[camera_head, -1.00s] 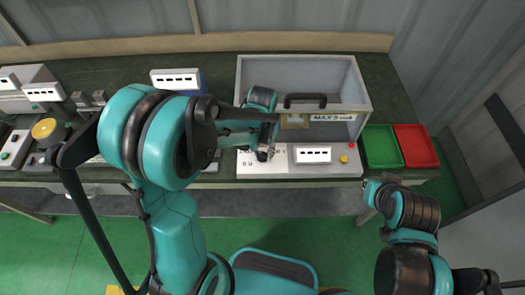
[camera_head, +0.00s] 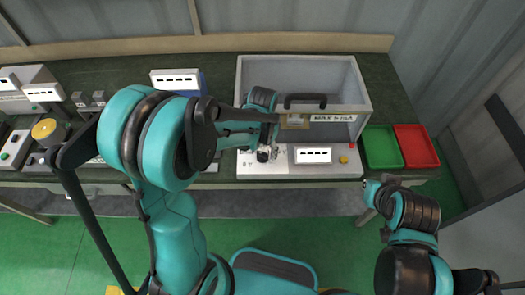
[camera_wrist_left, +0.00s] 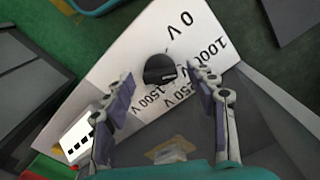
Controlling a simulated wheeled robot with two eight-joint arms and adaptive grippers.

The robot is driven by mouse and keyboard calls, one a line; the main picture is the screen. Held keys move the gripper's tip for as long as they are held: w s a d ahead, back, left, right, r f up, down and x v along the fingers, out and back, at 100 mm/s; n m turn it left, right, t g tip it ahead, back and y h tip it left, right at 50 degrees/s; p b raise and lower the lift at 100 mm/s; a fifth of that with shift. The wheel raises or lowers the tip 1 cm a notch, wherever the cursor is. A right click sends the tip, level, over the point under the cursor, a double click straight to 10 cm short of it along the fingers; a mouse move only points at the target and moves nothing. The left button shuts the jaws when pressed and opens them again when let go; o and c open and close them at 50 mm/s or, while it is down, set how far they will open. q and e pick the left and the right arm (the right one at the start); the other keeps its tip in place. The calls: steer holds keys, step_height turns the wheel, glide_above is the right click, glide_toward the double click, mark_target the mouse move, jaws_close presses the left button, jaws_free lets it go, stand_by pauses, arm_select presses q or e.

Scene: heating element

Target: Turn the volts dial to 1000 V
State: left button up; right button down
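The volts dial (camera_wrist_left: 160,69) is a dark round knob on a white panel (camera_wrist_left: 112,62) in the left wrist view. Labels around it include 0 V, 1000 V and 1500 V; which one it points to I cannot tell. My left gripper (camera_wrist_left: 161,80) is open, with one finger on each side of the dial; contact is not clear. In the head view the dial (camera_head: 263,154) shows as a small dark spot on the panel, with my left gripper (camera_head: 268,146) over it. My right arm is at the right; its fingers do not show.
A grey open-topped box (camera_head: 240,80) with a black handle stands behind the panel. A white display (camera_head: 313,155) and yellow button (camera_head: 343,160) are right of the dial. Green (camera_head: 382,147) and red (camera_head: 416,146) trays lie further right. Other devices fill the bench's left.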

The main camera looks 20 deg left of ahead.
mark_target(262, 154)
arm_select(q)
step_height(262, 154, up, 12)
stand_by(0.6)
stand_by(0.4)
steer(key=s+a+r+n+t, duration=0.2)
steer(key=s+a+t, duration=0.2)
steer(key=s+t, duration=0.3)
steer(key=shift+s+n, duration=0.4)
steer(key=shift+s, duration=1.7)
